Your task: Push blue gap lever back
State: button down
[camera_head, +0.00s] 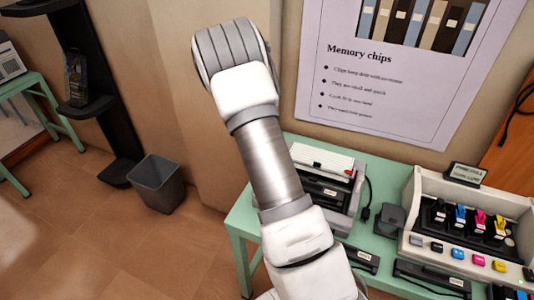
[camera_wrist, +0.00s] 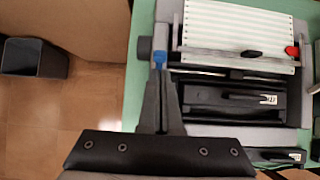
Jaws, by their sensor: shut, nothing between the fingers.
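The blue gap lever (camera_wrist: 159,57) shows as a small blue tip at the left side of the grey printer (camera_wrist: 228,75) in the wrist view. My gripper (camera_wrist: 160,78) is shut and empty, with its fingers pointing up the picture. Its fingertips lie just below the blue tip in the picture; I cannot tell whether they touch it. The lever's lower part is hidden behind the fingers. The printer also shows in the head view (camera_head: 335,190), partly covered by my arm, and the blue lever is not visible there.
Striped paper (camera_wrist: 240,25) and a red piece (camera_wrist: 292,50) are on the printer. A dark knob (camera_wrist: 145,48) juts from its left side. The green table (camera_head: 240,222) also holds a colour cartridge unit (camera_head: 470,225). A grey bin (camera_head: 157,183) stands on the floor.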

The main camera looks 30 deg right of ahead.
jog(key=shift+r, duration=0.15)
jog(key=shift+r+p, duration=0.7)
jog(key=shift+a, duration=0.1)
